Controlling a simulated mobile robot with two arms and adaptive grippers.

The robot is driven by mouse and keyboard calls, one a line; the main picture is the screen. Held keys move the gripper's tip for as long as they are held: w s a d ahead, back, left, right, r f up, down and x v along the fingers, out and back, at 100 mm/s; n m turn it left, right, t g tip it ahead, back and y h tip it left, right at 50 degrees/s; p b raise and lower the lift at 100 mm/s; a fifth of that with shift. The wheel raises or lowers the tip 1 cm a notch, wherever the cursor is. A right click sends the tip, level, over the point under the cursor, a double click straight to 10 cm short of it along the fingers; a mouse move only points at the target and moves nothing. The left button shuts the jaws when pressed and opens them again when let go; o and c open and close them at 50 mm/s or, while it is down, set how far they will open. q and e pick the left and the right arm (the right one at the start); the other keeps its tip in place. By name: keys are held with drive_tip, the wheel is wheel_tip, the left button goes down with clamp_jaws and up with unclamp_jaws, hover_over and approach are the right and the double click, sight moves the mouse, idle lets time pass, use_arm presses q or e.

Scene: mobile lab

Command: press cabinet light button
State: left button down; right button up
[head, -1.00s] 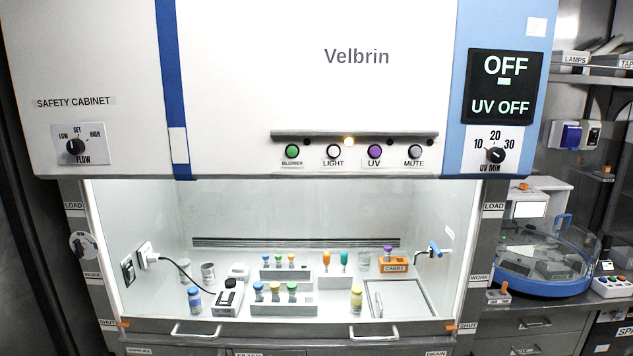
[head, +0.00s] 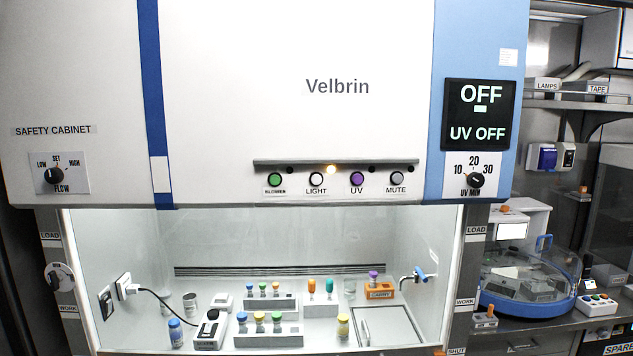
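The safety cabinet (head: 250,110) fills most of the head view. Its row of buttons sits under a grey ledge. The white LIGHT button (head: 316,179) is second from the left, between the green BLOWER button (head: 275,179) and the purple UV button (head: 357,179). The MUTE button (head: 397,179) is at the right end. A small amber lamp (head: 331,169) glows above the row. The display (head: 478,114) reads OFF and UV OFF. The cabinet interior looks bright. Neither of my grippers is in view.
Inside the cabinet are vial racks (head: 268,336), a small device with a cable (head: 210,329), a tray (head: 385,326) and a blue-handled tap (head: 420,273). A blue round-lidded machine (head: 530,275) stands on the right bench. The space before the button row is clear.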

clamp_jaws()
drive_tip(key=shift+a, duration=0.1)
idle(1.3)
